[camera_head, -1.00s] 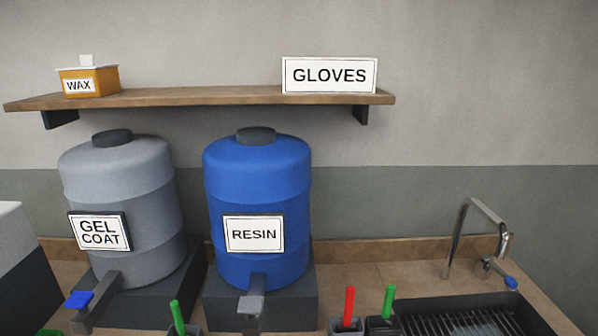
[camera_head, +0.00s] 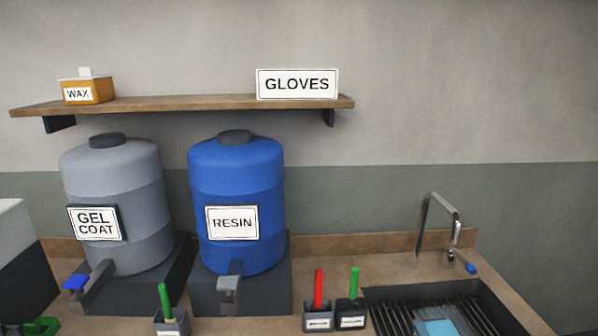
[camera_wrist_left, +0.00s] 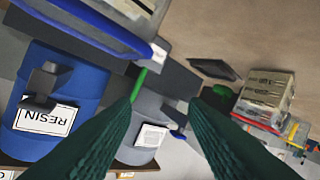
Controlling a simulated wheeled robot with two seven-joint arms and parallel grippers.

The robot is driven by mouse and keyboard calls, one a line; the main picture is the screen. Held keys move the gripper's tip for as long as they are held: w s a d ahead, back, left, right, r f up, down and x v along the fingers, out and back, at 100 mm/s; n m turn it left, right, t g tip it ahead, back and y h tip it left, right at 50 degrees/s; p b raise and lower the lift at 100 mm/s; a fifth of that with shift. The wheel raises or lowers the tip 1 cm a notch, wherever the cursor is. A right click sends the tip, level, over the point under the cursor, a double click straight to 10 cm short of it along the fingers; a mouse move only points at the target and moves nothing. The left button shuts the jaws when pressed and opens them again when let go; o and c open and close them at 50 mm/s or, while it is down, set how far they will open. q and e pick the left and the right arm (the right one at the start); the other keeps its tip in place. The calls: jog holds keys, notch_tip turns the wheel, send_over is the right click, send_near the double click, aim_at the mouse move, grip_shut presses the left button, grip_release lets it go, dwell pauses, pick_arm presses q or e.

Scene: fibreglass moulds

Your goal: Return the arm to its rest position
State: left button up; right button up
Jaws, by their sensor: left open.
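My left gripper (camera_wrist_left: 165,105) shows in the left wrist view as two dark green fingers spread apart. I see nothing gripped between them. Past the fingers are the blue resin barrel (camera_wrist_left: 62,80), on the left, and the grey gel coat barrel (camera_wrist_left: 150,108), partly hidden by the left finger. Neither arm nor gripper shows in the head view. There the gel coat barrel (camera_head: 112,190) and the resin barrel (camera_head: 236,180) stand side by side on dark stands. My right gripper is in neither view.
Cups with a green handle (camera_head: 165,302), a red handle (camera_head: 318,288) and another green handle (camera_head: 354,283) stand along the counter front. A sink (camera_head: 388,310) with a blue item (camera_head: 437,328) and a tap (camera_head: 424,225) is at right. A shelf (camera_head: 190,102) hangs above the barrels.

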pick_arm(q)
jog(key=s+f+n+g, duration=0.1)
jog(key=n, duration=0.2)
jog(key=s+f+n+g+h, duration=0.1)
jog(key=s+f+n, duration=0.1)
jog(key=s+a+f+n+g, duration=0.1)
jog(key=s+f+n, duration=0.1)
jog(key=n, duration=0.1)
jog(key=shift+a+f+n+g+h, duration=0.1)
jog(key=shift+n+g+h, duration=0.2)
jog(key=shift+g+h, duration=0.1)
jog(key=s+d+f+n+g+h, duration=0.2)
jog(key=s+f+n+g+h, duration=0.1)
jog(key=s+n, duration=0.35)
jog(key=s+d+f+n+g+h, duration=0.3)
jog(key=s+n, duration=0.3)
jog(key=n, duration=0.2)
notch_tip(320, 180, down, 25)
jog(key=g, duration=0.2)
jog(key=s+a+f, duration=0.3)
jog(key=s+f, duration=1.3)
jog(key=s, duration=0.1)
jog(key=shift+s+a+f+g, duration=0.15)
jog(key=shift+f+g, duration=0.25)
